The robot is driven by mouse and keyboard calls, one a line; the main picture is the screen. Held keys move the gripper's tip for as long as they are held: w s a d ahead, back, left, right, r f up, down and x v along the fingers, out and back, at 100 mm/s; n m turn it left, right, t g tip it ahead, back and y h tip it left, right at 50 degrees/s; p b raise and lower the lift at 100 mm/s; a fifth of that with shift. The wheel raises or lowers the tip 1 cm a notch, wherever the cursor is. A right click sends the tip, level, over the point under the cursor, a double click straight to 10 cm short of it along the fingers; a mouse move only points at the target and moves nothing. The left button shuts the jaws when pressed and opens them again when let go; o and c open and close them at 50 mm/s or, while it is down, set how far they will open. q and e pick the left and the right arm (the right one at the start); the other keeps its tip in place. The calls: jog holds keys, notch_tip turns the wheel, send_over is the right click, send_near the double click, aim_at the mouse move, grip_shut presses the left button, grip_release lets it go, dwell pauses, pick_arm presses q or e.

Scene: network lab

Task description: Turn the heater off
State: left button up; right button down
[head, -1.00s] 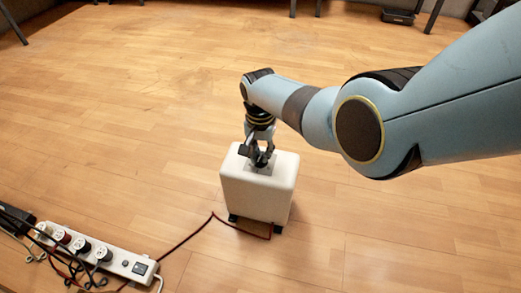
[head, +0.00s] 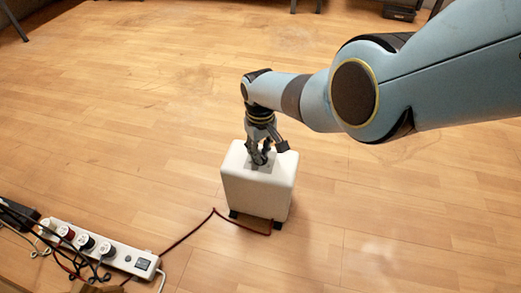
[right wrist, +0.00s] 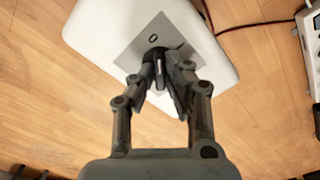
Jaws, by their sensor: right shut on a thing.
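The heater (head: 255,195) is a white box with rounded edges, upright on the wooden floor. Its top has a grey panel (right wrist: 140,40) with a round "O" mark, seen in the right wrist view. My right gripper (head: 260,158) points down at this panel from above. Its fingers (right wrist: 162,75) are shut on a dark knob (right wrist: 154,54) on the panel, just beside the "O" mark. The fingers hide much of the knob. My left gripper is not in view.
A white power strip (head: 118,258) with several plugs and a switch lies on the floor at lower left. A red cord (head: 190,233) runs from it to the heater's base. The floor around the heater is otherwise clear.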

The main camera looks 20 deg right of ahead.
jog(key=shift+s+n, duration=0.1)
jog(key=shift+n, duration=1)
jog(key=c, duration=1.4)
grip_release()
jog(key=shift+r, duration=0.8)
notch_tip(320, 180, up, 10)
jog(key=shift+r, duration=0.15)
